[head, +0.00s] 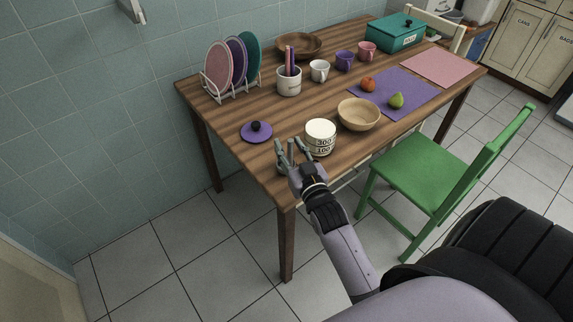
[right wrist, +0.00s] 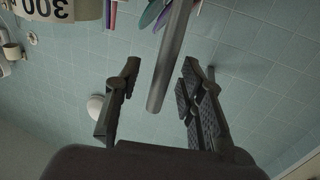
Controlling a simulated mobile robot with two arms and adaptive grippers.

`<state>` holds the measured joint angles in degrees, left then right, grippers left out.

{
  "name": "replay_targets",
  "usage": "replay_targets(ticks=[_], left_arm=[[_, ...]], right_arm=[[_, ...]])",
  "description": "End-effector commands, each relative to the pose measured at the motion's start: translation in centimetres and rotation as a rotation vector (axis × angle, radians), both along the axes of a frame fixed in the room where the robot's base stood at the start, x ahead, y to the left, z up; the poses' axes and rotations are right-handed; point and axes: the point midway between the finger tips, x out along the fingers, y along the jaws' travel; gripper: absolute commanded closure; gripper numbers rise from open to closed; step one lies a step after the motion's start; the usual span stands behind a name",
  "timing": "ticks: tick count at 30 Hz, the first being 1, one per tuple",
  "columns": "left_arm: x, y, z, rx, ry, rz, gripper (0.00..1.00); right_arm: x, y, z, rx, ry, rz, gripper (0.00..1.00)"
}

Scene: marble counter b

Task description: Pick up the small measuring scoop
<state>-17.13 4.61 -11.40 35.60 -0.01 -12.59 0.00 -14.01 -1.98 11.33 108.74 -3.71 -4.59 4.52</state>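My right gripper (head: 292,146) is open at the near edge of the wooden table, left of the white measuring container. A grey rod-like handle (head: 291,155) stands between its spread fingers. In the right wrist view this handle (right wrist: 170,60) runs down between the two fingers of the right gripper (right wrist: 158,78), with gaps on both sides. It may belong to the small measuring scoop; no scoop bowl shows clearly. My left gripper is not in view.
The white container (head: 320,137) marked 300 and 100 stands close right of the gripper. A green chair (head: 440,180) is at the right.

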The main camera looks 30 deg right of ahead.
Motion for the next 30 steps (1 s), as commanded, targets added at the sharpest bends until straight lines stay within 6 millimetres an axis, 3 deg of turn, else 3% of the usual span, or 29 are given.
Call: replay_targets(ticks=[3, 19, 30], left_arm=[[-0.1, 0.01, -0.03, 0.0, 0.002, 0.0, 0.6], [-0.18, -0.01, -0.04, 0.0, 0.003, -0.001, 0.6], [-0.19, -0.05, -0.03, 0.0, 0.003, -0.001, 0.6]], right_arm=[[-0.04, 0.0, -0.03, 0.0, 0.001, 0.0, 0.64], [-0.08, 0.03, -0.03, 0.0, 0.001, 0.0, 1.0], [-0.07, 0.02, 0.01, 0.001, 0.0, 0.0, 1.0]])
